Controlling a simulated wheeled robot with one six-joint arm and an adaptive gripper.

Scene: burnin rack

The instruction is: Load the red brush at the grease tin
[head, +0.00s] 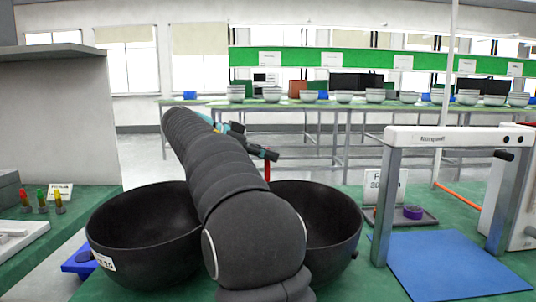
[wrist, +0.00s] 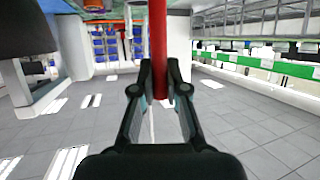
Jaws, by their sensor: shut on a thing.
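My gripper (head: 262,153) is at the far end of my arm, raised above the green bench. In the wrist view my gripper (wrist: 160,88) is shut on a red rod, the red brush (wrist: 158,40). In the head view a short red piece of the brush (head: 267,171) shows just below the gripper; my arm and a bowl hide the rest. I cannot surely pick out the grease tin. A small purple round thing (head: 412,212) sits on a dark tray at the right, apart from the gripper.
Two large black bowls, left (head: 140,245) and right (head: 325,232), flank my arm. A grey-legged frame (head: 460,137) stands over a blue mat (head: 455,265) at the right. Small coloured items (head: 42,200) stand at the left. A far bench (head: 300,104) holds several bowls.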

